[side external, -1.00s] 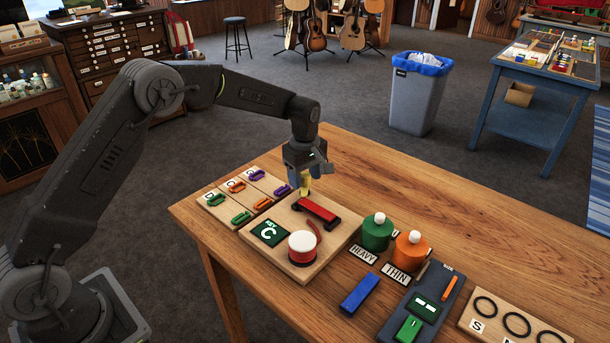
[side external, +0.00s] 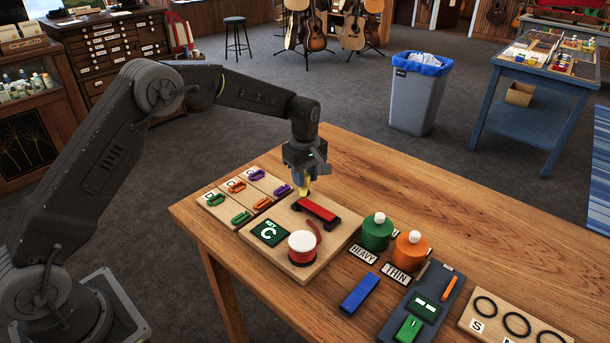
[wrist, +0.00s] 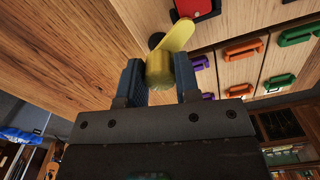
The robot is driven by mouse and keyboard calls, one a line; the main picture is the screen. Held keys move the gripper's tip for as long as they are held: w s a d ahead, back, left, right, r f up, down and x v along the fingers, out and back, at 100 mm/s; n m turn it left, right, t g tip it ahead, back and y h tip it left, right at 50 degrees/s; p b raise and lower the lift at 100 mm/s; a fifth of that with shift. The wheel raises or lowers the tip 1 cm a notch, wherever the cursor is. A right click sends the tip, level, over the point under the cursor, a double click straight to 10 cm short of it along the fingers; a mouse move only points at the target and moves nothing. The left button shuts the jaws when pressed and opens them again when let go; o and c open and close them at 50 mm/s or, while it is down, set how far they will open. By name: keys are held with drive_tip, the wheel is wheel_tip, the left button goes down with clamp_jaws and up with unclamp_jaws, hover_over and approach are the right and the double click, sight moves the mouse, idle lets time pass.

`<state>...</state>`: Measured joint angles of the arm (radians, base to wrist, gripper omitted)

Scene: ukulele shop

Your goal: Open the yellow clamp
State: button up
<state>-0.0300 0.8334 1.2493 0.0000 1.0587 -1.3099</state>
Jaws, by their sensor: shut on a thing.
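The yellow clamp (wrist: 177,42) shows in the wrist view as a flat lever on a thick round yellow knob. My gripper (wrist: 159,77) has its two blue-grey fingers on either side of that knob and is shut on it. In the side view my gripper (side external: 303,178) points down at the back edge of the wooden board (side external: 275,257), and only a small bit of yellow shows under it. The red block (side external: 316,209) lies on the board just in front of the clamp. The lever's tip reaches toward the red block in the wrist view.
On the board are a green "KEY C" plate (side external: 269,233) and a white-topped red spool (side external: 302,243). Left of it, coloured handles sit on wooden tiles (side external: 216,207). Green (side external: 377,233) and orange (side external: 410,251) pots stand to the right.

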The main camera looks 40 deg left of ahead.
drive_tip(key=m, duration=0.3)
drive_tip(key=shift+m, duration=0.4)
drive_tip(key=m, duration=0.3)
drive_tip(key=shift+m, duration=0.3)
drive_tip(key=m, duration=0.4)
drive_tip(key=shift+m, duration=1.9)
drive_tip(key=o, duration=0.9)
drive_tip(key=shift+r, duration=0.1)
wheel_tip(320, 180, up, 14)
drive_tip(key=shift+f, duration=0.15)
